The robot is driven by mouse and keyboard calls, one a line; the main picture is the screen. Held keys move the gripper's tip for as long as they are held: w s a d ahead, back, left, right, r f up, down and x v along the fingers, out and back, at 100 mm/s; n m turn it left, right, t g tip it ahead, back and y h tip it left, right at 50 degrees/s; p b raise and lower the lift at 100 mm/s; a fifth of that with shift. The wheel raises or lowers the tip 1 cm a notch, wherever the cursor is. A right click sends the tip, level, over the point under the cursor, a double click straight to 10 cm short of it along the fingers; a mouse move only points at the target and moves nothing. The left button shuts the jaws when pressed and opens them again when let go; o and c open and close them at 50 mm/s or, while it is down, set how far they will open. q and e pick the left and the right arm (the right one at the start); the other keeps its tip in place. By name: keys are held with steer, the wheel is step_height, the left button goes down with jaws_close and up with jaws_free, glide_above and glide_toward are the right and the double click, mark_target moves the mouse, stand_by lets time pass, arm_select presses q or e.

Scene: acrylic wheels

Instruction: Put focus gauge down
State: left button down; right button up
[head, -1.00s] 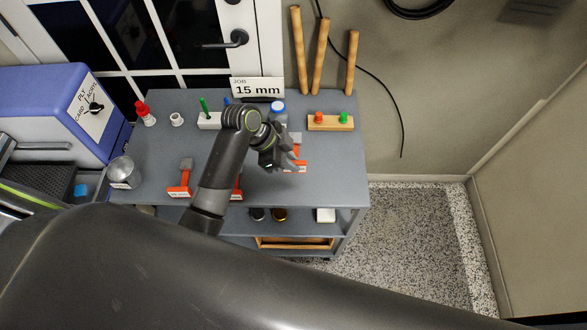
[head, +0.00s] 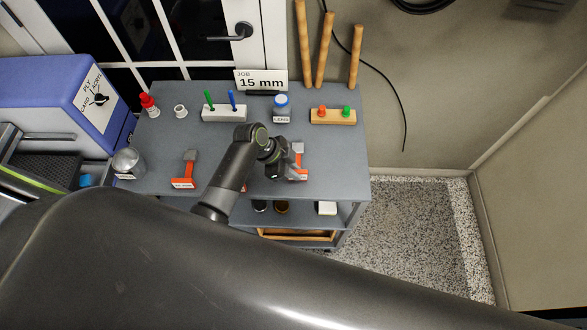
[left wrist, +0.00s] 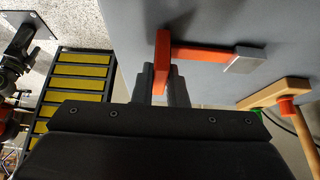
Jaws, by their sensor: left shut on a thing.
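The held gauge, an orange L-shaped piece with a grey block at one end, is at the right of the grey bench in the head view (head: 298,148). It also shows in the left wrist view (left wrist: 205,54). My left gripper (head: 284,172) is shut on its orange end, with the fingers around it in the left wrist view (left wrist: 163,85). The grey end points away from the gripper. I cannot tell whether the gauge touches the bench. A similar orange gauge (head: 187,168) stands at the bench's left front. My right gripper is not in view.
The bench's right front is clear.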

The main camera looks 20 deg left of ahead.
arm_select(q)
steer(key=shift+f, duration=0.1)
steer(key=shift+f, duration=0.15)
steer(key=c, duration=1.5)
jaws_free()
steer(key=shift+o, duration=0.2)
steer(key=shift+a+r, duration=0.1)
steer(key=shift+r, duration=0.25)
steer(key=b+v, duration=0.1)
steer(key=v, duration=1)
steer(key=shift+r, duration=0.4)
steer(key=shift+s+a, duration=0.1)
steer(key=shift+a, duration=0.05)
